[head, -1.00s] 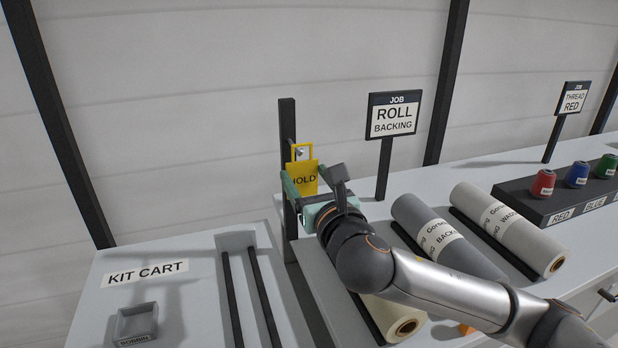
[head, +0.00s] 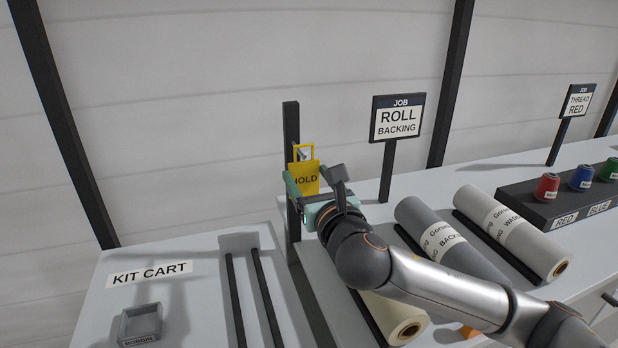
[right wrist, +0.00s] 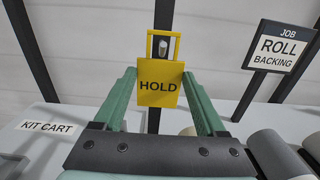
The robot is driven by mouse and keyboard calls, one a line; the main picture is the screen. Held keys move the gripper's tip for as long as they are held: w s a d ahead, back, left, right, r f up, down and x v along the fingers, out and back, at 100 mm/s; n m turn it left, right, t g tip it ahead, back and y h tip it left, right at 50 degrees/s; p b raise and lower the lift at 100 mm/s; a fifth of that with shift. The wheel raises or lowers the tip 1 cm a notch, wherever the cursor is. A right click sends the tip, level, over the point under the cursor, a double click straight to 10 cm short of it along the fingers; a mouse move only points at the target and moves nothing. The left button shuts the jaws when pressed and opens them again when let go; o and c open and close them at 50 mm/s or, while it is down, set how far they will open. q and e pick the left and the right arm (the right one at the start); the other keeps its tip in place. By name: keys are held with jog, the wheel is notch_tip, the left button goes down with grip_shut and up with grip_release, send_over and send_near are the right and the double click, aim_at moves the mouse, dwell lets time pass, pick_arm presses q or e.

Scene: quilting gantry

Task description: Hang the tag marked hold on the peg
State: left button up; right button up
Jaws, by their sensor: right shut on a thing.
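The yellow tag marked HOLD (head: 306,179) is upright, its text facing me, with an open loop at its top. It also shows in the right wrist view (right wrist: 158,84), between the green fingers. My right gripper (head: 314,181) is shut on the tag. The peg (head: 302,153) sticks out from a dark upright post (head: 291,122). In the right wrist view the pale peg end (right wrist: 163,48) appears inside the loop's opening. I cannot tell whether the peg passes through the loop or lies behind it. My left gripper is not in view.
A ROLL BACKING sign (head: 397,118) stands right of the post. Fabric rolls (head: 440,235) lie on the table, partly behind my right arm. A rack of thread spools (head: 548,205) is at the far right. The kit cart (head: 190,300) with a bobbin box (head: 140,325) is at left.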

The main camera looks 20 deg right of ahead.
jog(key=shift+w+f, duration=0.55)
jog(key=shift+f, duration=0.2)
dwell(0.8)
jog(key=o, duration=1.3)
jog(key=shift+c, duration=0.2)
